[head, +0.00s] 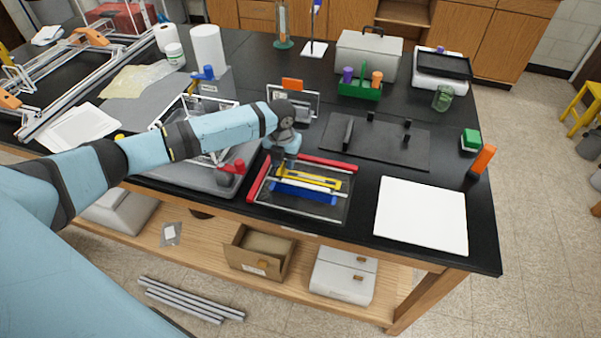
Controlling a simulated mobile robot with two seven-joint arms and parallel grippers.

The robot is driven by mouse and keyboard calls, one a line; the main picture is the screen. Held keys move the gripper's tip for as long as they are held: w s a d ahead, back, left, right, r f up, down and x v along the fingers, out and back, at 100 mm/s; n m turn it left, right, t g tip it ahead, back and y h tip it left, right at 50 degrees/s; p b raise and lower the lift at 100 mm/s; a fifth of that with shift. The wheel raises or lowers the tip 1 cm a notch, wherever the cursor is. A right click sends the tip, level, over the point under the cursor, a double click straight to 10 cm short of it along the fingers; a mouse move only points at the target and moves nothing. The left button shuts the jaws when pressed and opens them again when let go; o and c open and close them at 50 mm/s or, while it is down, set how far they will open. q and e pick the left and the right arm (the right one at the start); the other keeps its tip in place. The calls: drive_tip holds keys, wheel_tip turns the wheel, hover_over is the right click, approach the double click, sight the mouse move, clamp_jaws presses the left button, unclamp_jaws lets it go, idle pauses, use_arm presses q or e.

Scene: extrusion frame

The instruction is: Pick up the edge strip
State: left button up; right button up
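Several coloured strips lie in and around a dark tray (343,210) near the front edge of the black bench. I see a red strip (315,162) along the back, a yellow strip (312,178), a white strip (318,186) and a blue strip (303,193). I cannot tell which of these is the edge strip. My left gripper (283,160) points down over the tray's back left part, close to the red strip. Its fingers are small and partly hidden by the wrist, so I cannot tell their opening. My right gripper is out of view.
A white square board (421,215) lies right of the tray. A dark plate (375,140) with black posts lies behind it. A green caddy (360,88), a grey case (368,54) and an orange-handled item (482,160) stand further back or right.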

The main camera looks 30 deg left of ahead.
use_arm(q)
drive_tip(key=shift+f, duration=0.5)
clamp_jaws()
drive_tip(key=shift+r, duration=0.15)
